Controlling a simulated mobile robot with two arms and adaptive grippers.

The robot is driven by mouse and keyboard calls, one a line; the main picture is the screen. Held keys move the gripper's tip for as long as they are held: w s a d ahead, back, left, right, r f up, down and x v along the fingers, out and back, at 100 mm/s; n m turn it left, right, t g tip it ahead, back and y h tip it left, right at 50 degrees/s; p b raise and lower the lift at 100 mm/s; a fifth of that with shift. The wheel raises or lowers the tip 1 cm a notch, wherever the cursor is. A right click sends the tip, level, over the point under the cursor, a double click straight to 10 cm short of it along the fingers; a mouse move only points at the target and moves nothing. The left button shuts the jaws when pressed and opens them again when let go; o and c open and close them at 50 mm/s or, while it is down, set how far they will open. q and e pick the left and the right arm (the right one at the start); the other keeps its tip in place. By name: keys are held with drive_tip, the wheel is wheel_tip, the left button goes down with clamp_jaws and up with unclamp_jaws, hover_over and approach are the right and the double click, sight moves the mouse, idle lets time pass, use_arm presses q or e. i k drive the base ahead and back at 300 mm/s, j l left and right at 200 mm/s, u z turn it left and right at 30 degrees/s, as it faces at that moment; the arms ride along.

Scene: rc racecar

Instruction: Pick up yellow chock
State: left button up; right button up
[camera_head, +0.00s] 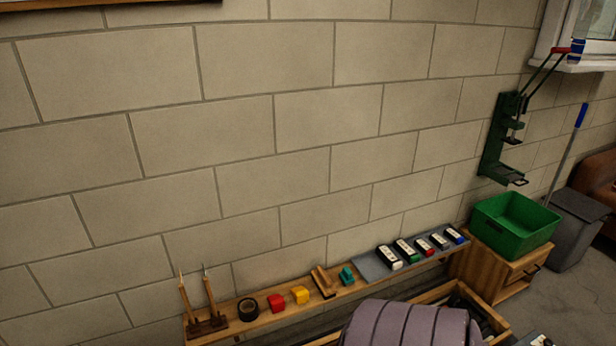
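The yellow chock (300,294) is a small yellow block on the narrow wooden shelf along the block wall, at the bottom centre of the head view. A similar red block (276,302) sits just to its left, and a wooden tool (323,281) lies to its right. Neither of my grippers is in view. Nothing is seen touching the yellow chock.
The wooden shelf (262,323) also bears a black tape roll (247,309), a teal block (346,275) and several small labelled items on a grey mat (371,267). A rounded, ribbed grey-purple shape (410,325) fills the bottom foreground. A green bin (513,224) stands right.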

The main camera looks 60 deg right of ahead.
sight(300, 295)
drive_tip(key=z, duration=2)
